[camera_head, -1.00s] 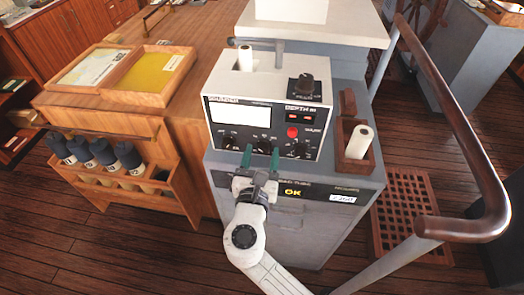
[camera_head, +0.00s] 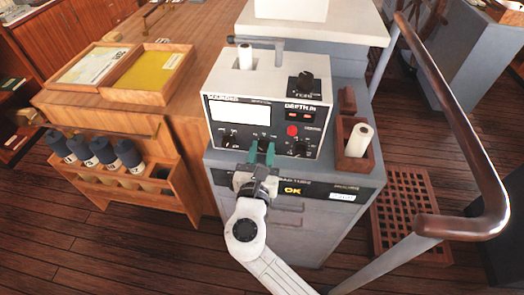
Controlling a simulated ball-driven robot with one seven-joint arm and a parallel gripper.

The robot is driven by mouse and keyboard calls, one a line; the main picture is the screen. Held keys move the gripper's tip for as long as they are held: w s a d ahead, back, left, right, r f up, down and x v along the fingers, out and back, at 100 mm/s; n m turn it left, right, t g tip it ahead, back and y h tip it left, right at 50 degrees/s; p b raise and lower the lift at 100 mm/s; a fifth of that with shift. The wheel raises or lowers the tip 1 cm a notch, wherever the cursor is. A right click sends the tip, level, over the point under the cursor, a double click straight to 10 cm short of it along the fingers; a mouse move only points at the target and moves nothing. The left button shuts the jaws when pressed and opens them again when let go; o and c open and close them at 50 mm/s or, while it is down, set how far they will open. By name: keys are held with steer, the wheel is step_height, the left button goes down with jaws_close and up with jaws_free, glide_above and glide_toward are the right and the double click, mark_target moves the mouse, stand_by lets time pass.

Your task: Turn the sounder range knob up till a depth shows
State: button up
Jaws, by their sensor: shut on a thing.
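The sounder (camera_head: 222,84) is a box with a pale top and black front panel, standing on a grey cabinet. Its panel has a blank white screen (camera_head: 240,112) and a small window with red dashes (camera_head: 299,116) under a "DEPTH m" label. Black knobs sit along the lower panel. My gripper (camera_head: 261,152), with green fingers, is shut on the middle knob (camera_head: 263,144), one finger on each side. The small lettering around the knobs is too blurred to read, and the fingers partly cover this knob.
Another knob sits left (camera_head: 231,142) and one right (camera_head: 300,149) of my fingers. A red button (camera_head: 292,130) is above the right one. A wooden holder with a white roll (camera_head: 358,140) stands beside the sounder. A brown handrail (camera_head: 455,150) curves at right.

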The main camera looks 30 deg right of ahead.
steer(key=shift+f+m, duration=0.1)
steer(key=shift+m, duration=0.2)
steer(key=m+b, duration=0.3)
steer(key=shift+f+m, duration=0.1)
steer(key=shift+m, duration=0.2)
steer(key=shift+m+b, duration=1.45)
steer(key=shift+m, duration=0.85)
steer(key=o, duration=1.1)
steer(key=shift+r, duration=0.2)
steer(key=shift+c, duration=0.2)
steer(key=b+v, duration=0.1)
steer(key=v, duration=0.9)
steer(key=shift+s+a+b, duration=0.2)
steer(key=shift+s+b, duration=0.15)
